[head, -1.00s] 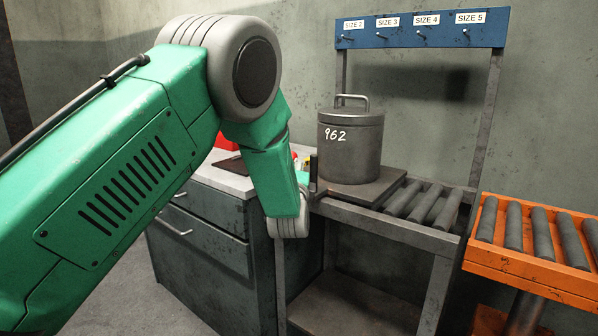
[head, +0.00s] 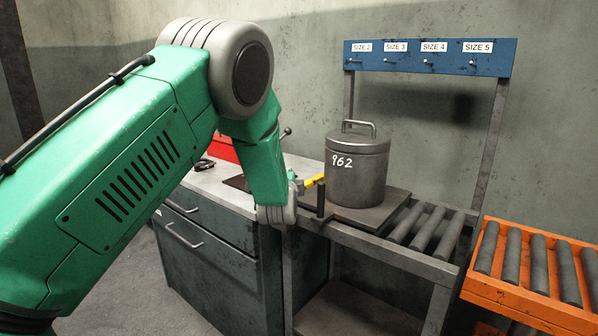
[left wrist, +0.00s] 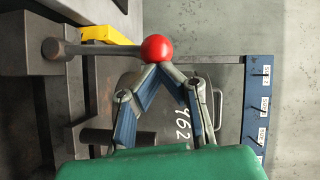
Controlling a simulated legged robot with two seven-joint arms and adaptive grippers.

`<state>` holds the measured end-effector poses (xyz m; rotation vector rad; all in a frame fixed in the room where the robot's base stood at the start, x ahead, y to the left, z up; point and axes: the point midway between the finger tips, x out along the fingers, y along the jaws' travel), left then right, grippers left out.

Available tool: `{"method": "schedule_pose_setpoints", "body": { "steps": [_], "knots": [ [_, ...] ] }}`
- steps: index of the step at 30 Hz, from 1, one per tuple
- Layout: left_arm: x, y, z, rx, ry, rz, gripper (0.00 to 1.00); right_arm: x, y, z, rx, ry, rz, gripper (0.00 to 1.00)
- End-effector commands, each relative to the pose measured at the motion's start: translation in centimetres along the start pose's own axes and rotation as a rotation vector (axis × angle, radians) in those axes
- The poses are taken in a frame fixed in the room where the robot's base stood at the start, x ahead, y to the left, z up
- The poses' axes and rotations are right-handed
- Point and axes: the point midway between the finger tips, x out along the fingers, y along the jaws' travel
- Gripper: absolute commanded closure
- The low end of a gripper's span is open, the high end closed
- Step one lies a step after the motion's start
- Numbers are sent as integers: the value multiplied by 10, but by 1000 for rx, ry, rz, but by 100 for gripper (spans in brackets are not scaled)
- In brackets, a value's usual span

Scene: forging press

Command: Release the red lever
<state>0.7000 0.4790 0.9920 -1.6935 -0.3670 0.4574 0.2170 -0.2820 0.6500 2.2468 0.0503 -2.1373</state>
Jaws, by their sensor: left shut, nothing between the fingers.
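In the left wrist view the red lever shows as a grey rod with a red ball knob (left wrist: 157,48), running from a dark block (left wrist: 52,50) on the left. My left gripper (left wrist: 160,66) is shut and empty. Its fingertips meet just below the red ball in the picture; I cannot tell whether they touch it. In the head view my left arm hides the gripper's fingers, and I cannot make out the red ball.
A grey canister marked 962 (head: 357,170) stands on a plate on the roller stand, beside a dark upright post (head: 320,198). A yellow part (left wrist: 108,34) is beside the lever rod. An orange roller conveyor (head: 530,290) is at right. A blue rack (head: 430,57) stands behind.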

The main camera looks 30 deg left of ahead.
Motion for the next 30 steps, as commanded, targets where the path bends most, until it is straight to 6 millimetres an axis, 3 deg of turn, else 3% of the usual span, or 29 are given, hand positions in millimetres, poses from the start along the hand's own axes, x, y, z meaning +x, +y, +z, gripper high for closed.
{"method": "schedule_pose_setpoints", "body": {
  "steps": [1, 3, 12, 30],
  "knots": [
    [3, -9, 5, -38, -3, 26, 100, -14, 0, -1, 0, 0, 0, 60],
    [8, -12, 12, -93, -3, 63, 100, -22, 0, -1, 0, 0, 0, 60],
    [26, -15, 39, -305, -3, 207, 100, -48, 0, -2, 0, 0, 0, 60],
    [41, -12, 62, -493, -1, 335, 100, -62, 0, -3, 0, -1, 0, 60]
  ]
}}
